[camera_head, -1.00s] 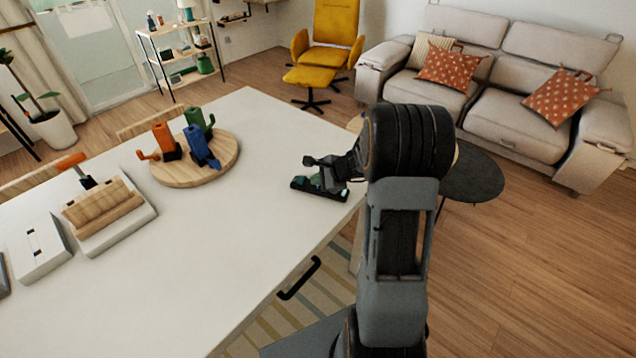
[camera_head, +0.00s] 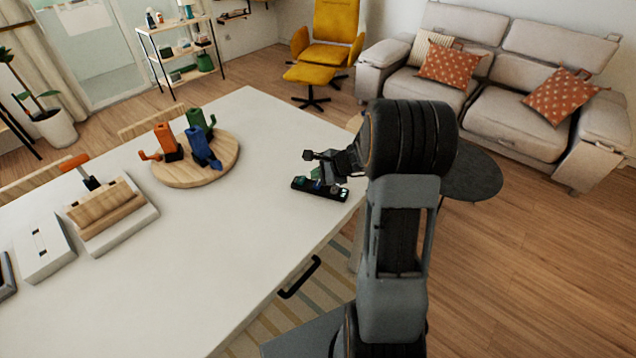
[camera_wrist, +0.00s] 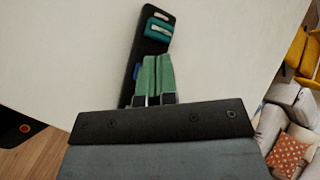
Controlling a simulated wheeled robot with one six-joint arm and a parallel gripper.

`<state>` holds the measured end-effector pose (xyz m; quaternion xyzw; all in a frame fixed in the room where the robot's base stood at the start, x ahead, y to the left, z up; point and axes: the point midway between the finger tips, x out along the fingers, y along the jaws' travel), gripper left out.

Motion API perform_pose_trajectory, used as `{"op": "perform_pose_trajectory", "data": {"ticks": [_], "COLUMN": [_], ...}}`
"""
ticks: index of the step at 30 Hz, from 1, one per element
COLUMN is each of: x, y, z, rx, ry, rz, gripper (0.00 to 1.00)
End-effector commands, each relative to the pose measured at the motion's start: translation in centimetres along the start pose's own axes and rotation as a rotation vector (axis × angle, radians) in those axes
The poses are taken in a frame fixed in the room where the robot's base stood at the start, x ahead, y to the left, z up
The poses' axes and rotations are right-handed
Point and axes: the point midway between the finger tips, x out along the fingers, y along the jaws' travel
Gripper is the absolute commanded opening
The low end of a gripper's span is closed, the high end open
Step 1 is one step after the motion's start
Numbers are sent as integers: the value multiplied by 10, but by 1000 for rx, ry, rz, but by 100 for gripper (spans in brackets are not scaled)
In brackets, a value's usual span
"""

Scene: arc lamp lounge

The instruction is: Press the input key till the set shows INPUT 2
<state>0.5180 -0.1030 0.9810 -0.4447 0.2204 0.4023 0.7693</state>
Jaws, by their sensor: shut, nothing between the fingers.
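A slim dark remote-like key unit (camera_head: 322,192) lies on the white table near its right edge. In the wrist view the unit (camera_wrist: 151,45) shows a pale key (camera_wrist: 161,16) at its far end, a teal key (camera_wrist: 159,30) below that, and a bit of blue (camera_wrist: 136,72) beside my fingers. My gripper (camera_head: 318,178) is over the unit; its green fingers (camera_wrist: 157,58) are shut together with nothing between them. They cover the middle of the unit. I cannot tell whether they touch a key. No key labels can be read, and no screen showing an input is in view.
The white table (camera_head: 200,260) carries a round wooden board (camera_head: 180,180) with orange, blue and green figures, a wooden-topped block (camera_head: 105,212) and a white box (camera_head: 42,245). Bare tabletop lies left of the unit. A dark round table (camera_head: 475,175) and a sofa (camera_head: 520,90) stand beyond.

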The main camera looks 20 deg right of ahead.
Motion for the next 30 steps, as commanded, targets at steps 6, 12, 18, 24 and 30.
{"op": "perform_pose_trajectory", "data": {"ticks": [6,12,18,24,30], "x": [-13,-27,-34,-34,-34], "y": [-9,-20,-25,-24,-24], "z": [9,20,25,24,24], "rx": [-1,-1,-1,-1,0], "ry": [0,0,0,0,0], "rz": [0,-1,0,0,0], "gripper": [0,0,0,0,0]}}
